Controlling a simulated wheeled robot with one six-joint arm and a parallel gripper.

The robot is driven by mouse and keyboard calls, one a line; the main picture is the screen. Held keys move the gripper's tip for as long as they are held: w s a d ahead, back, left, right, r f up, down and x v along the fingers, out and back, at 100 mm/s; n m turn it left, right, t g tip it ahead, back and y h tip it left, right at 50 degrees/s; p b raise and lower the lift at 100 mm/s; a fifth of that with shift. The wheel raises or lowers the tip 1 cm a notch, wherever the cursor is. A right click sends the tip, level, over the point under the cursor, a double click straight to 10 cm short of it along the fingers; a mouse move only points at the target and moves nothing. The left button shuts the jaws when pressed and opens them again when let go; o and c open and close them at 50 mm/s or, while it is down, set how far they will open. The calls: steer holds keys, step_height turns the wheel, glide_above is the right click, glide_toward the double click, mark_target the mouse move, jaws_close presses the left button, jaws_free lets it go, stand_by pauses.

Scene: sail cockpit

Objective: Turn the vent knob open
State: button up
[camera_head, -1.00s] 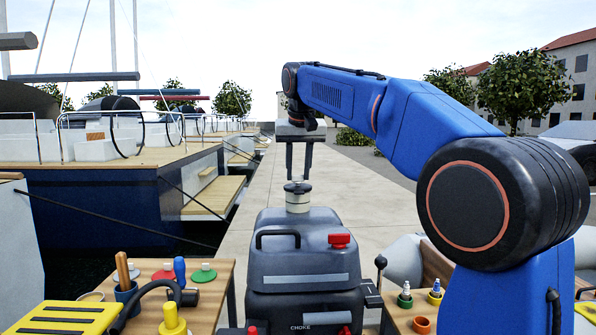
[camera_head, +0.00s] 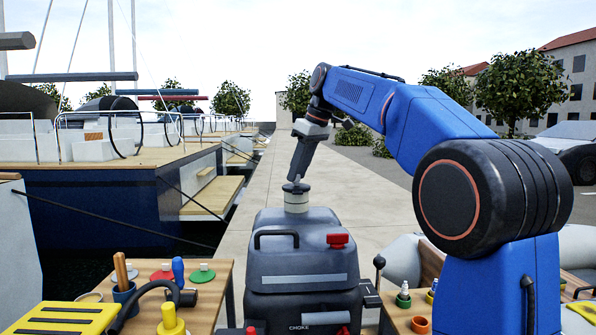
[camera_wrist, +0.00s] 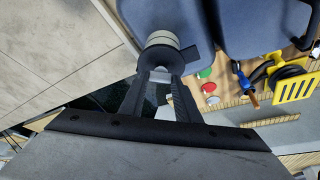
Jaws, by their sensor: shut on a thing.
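The vent knob (camera_head: 296,187) is a grey cap with a small grip on a cream cylinder, on top of the dark grey engine housing (camera_head: 303,265) marked CHOKE. My gripper (camera_head: 296,178) reaches down to it at a tilt, wrist leaning to the right, and is shut on the knob. The wrist view shows the two dark fingers (camera_wrist: 162,76) at either side of the knob's grip, with the knob's dark round cap (camera_wrist: 160,57) just beyond. The fingertips partly hide the grip.
A red knob (camera_head: 338,240) and a black carry handle (camera_head: 277,235) stand on the housing. A wooden table (camera_head: 215,282) at left holds tools, a yellow slotted thing (camera_head: 62,318) and coloured discs. A black lever (camera_head: 380,263) stands at right. Moored boats lie at left.

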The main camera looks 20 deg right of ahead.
steer(key=n, duration=0.2)
steer(key=n+g, duration=0.1)
steer(key=shift+w+d+n+y, duration=0.15)
steer(key=shift+n+y, duration=0.25)
steer(key=shift+w+n+g+y, duration=0.1)
steer(key=shift+n+g+y, duration=0.35)
steer(key=shift+n, duration=1.25)
steer(key=shift+g, duration=0.25)
steer(key=o, duration=1)
steer(key=shift+o, duration=0.2)
steer(key=v, duration=0.7)
steer(key=shift+r, duration=0.25)
